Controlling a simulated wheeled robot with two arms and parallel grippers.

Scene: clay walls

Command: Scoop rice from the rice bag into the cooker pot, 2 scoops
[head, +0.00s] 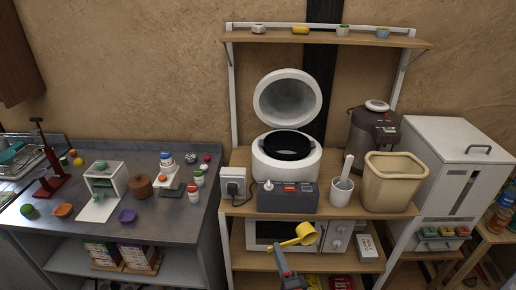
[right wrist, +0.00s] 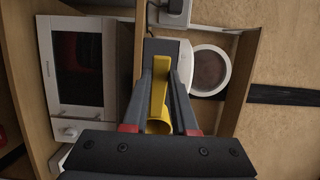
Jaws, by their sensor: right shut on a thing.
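The yellow scoop (head: 305,233) is held by my right gripper (head: 283,262) in front of the microwave shelf, below the cooker's level. In the right wrist view the scoop (right wrist: 158,92) lies between the two shut fingers (right wrist: 160,95). I cannot see whether the scoop holds rice. The white rice cooker (head: 287,171) stands on the middle shelf with its lid (head: 288,97) raised. Its dark pot (head: 288,146) is inside; the contents are not clear. An open beige container (head: 390,185), possibly the rice bag, stands right of it; its contents are hidden. My left gripper is out of view.
A dark grey box (head: 287,199) stands before the cooker, and a white cup with a pestle-like stick (head: 342,190) to its right. A microwave (head: 280,236) sits below. A brown hot-water pot (head: 374,128) stands behind the beige container. A cluttered metal counter (head: 150,222) is at left.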

